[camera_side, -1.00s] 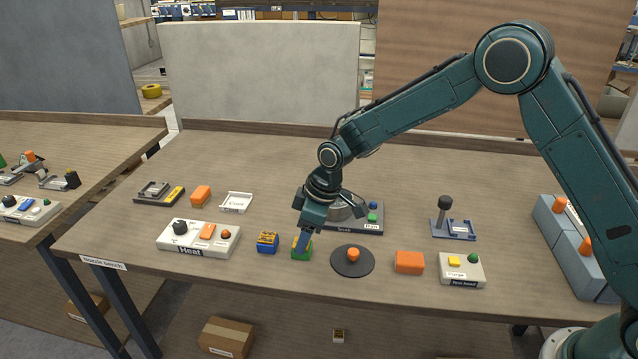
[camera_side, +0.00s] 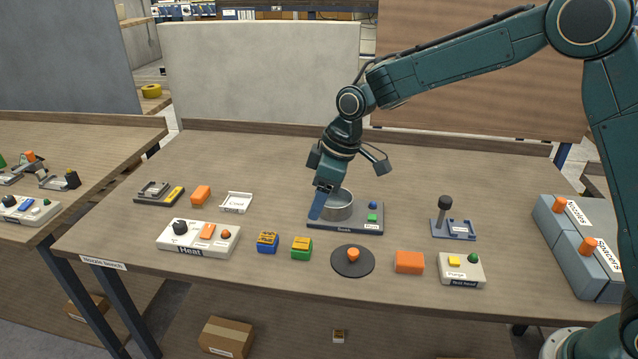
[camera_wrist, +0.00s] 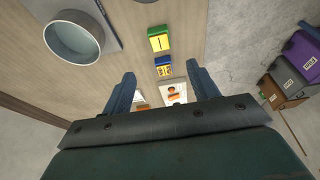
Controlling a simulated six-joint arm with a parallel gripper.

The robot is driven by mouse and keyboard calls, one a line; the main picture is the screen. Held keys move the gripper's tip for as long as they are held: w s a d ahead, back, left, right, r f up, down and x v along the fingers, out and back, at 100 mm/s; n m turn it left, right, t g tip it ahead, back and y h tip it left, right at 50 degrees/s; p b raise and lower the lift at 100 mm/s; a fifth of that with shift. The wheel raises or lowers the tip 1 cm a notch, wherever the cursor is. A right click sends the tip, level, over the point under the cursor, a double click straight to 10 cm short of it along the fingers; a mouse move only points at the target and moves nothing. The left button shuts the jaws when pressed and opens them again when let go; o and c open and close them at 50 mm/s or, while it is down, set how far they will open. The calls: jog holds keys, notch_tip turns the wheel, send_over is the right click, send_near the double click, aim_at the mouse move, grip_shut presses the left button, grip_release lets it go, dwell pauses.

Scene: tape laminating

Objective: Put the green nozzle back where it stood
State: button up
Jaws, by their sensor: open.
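The green nozzle (camera_side: 301,249), a small block with a yellow upper part, stands upright on the table just right of a blue and yellow block (camera_side: 268,243). In the wrist view the green nozzle (camera_wrist: 160,43) and the blue block (camera_wrist: 164,71) sit one above the other, clear of the fingers. My gripper (camera_side: 320,206) is open and empty. It is raised above and behind the green nozzle, in front of the round metal soak pot (camera_side: 338,206). Its two blue fingers (camera_wrist: 160,78) show apart in the wrist view.
A round dark pad (camera_side: 353,263) with an orange knob stands right of the green nozzle. The Heat box (camera_side: 190,250) is to the left. An orange block (camera_side: 409,262) and the Purge box (camera_side: 461,270) stand to the right. The back of the table is clear.

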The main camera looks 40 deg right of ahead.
dwell(0.4)
jog(key=s+d+r+m+t+h, duration=0.1)
jog(key=s+d+r+m, duration=0.1)
jog(key=s+d+r, duration=0.35)
jog(key=s+d+r+m+t, duration=0.1)
jog(key=s+d+r+m, duration=0.15)
jog(key=s+r, duration=0.55)
jog(key=s+d+m, duration=0.2)
jog(key=s+d, duration=0.1)
jog(key=s, duration=0.6)
jog(key=s+d+m+t+h, duration=0.1)
jog(key=s+d+m, duration=0.1)
jog(key=s, duration=0.8)
jog(key=shift+s+d+f, duration=0.25)
jog(key=shift+d+f, duration=0.1)
jog(key=shift+d, duration=0.55)
